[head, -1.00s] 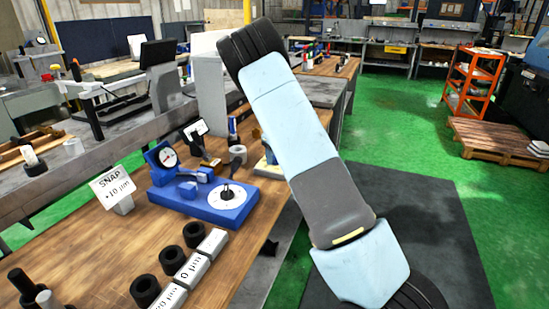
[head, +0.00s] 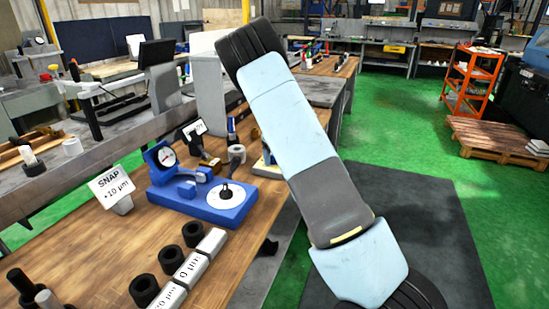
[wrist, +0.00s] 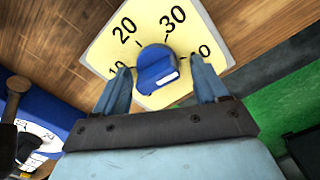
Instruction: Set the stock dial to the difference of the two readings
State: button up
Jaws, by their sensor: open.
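The stock dial is a cream plate (wrist: 112,44) with black numbers in the wrist view; 20 and 30 read clearly, others are partly covered by my fingers. Its blue knob (wrist: 156,66) has a pale mark on its lower right side. My gripper (wrist: 160,66) is open, one finger on either side of the knob; I cannot tell whether they touch it. In the head view my arm mostly hides the dial plate (head: 266,169). A white card (head: 110,187) reads "SNAP" and about 10 µm. A blue gauge stand (head: 160,180) carries a small round dial (head: 166,157), too small to read.
On the blue stand is a white round scale (head: 226,194). Black rings (head: 170,259) and white labelled blocks (head: 191,269) line the near bench. A pale ring (head: 236,152) and a small display (head: 194,129) stand behind the stand.

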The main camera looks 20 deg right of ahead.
notch_tip(320, 180, up, 14)
jog(key=shift+f, duration=0.15)
dwell(0.4)
